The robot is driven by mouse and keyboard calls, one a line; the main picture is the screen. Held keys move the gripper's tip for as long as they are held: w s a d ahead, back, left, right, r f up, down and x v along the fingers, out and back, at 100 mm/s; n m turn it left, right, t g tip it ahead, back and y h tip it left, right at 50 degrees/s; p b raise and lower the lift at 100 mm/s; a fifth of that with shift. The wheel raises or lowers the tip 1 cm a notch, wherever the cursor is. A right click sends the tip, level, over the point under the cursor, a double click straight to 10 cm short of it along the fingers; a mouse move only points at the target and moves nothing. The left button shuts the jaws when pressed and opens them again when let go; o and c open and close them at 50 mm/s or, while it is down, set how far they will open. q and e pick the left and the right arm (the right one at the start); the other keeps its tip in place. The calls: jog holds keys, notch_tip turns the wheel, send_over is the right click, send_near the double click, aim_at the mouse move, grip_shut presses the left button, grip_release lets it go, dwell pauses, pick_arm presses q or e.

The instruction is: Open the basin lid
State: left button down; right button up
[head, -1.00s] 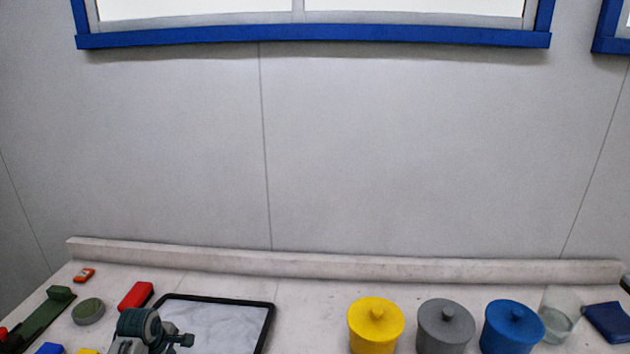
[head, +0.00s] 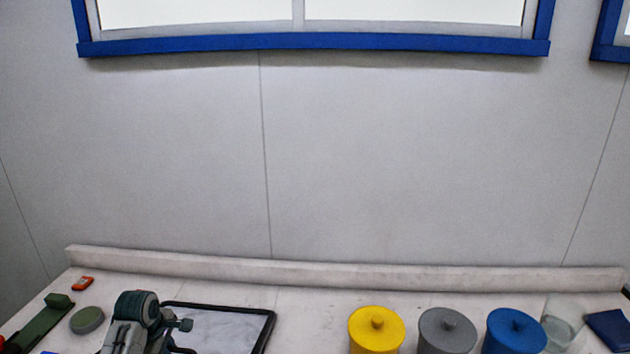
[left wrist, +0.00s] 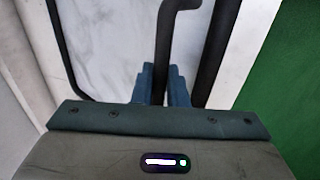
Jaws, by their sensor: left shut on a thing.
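The basin (head: 272,325) is a black-rimmed rectangle with a pale, marbled white surface, cut off by the bottom edge of the head view. In the left wrist view its black rim (left wrist: 64,45) runs down the left side. My left gripper (left wrist: 160,75) is shut on a black bent handle (left wrist: 165,35), which passes between its blue-grey fingers. My left wrist covers the basin's left part in the head view, and the fingertips are hidden there. I cannot tell whether the lid is raised. My right gripper is not in view.
Yellow (head: 376,333), grey (head: 447,332) and blue (head: 515,332) lidded pots stand on the right, with a clear glass (head: 562,322) beside them. A green round piece (head: 87,320), a long green piece (head: 40,325) and a small orange item (head: 82,284) lie left. A low ledge backs the table.

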pick_arm(q)
jog(key=shift+w+d+r, duration=0.1)
jog(key=shift+w+r, duration=0.5)
jog(key=shift+r, duration=0.25)
jog(key=shift+w+r, duration=0.55)
jog(key=shift+r, duration=0.3)
jog(key=shift+w+d+r, duration=0.1)
jog(key=shift+w+r, duration=1.3)
jog(key=shift+r, duration=0.2)
jog(key=shift+w+d+r, duration=0.1)
jog(key=shift+w+r, duration=1.35)
jog(key=shift+w, duration=0.1)
